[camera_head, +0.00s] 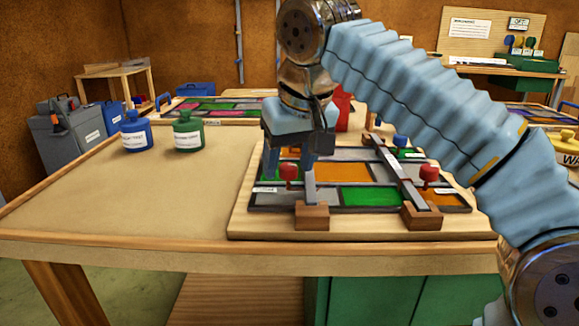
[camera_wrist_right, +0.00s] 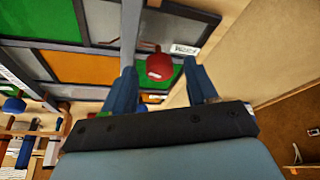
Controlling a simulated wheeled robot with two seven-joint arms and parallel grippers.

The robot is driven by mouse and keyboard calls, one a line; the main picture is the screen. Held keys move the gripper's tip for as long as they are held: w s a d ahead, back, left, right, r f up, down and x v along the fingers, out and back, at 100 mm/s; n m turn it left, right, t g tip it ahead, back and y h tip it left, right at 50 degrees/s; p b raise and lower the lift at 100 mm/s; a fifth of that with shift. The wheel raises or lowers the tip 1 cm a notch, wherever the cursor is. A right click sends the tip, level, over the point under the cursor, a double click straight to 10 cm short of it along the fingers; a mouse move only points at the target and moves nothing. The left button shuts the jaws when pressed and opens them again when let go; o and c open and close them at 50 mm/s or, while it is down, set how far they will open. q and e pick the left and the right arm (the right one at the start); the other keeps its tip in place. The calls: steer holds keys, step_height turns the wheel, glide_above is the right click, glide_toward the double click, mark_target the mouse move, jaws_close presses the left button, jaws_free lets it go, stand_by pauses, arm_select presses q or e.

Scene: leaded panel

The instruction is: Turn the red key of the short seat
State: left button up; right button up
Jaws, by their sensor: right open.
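The leaded panel, with green, orange and grey panes, lies on a wooden board (camera_head: 240,222). Another red key (camera_head: 428,173) stands to the right, by a long metal bar (camera_head: 398,178). My right gripper (camera_head: 287,168) points down at the left red key, open. In the right wrist view, that red key (camera_wrist_right: 158,67) shows between the open fingers (camera_wrist_right: 159,78), apart from both. A label (camera_wrist_right: 185,49) beside it is too small to read.
A blue bottle (camera_head: 135,133) and a green bottle (camera_head: 187,134) stand on the table at the back left. A blue key (camera_head: 400,141) stands at the panel's far side. The left of the table (camera_head: 110,190) is clear. My right forearm crosses above the panel's right side.

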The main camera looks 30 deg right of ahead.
steer(key=shift+f, duration=0.1)
steer(key=c, duration=1)
steer(key=shift+d+n+y+p, duration=0.1)
steer(key=shift+n+y+p, duration=0.3)
steer(key=shift+n, duration=0.5)
steer(key=shift+c, duration=0.2)
steer(key=shift+n, duration=0.7)
steer(key=o, duration=1)
steer(key=shift+o, duration=0.2)
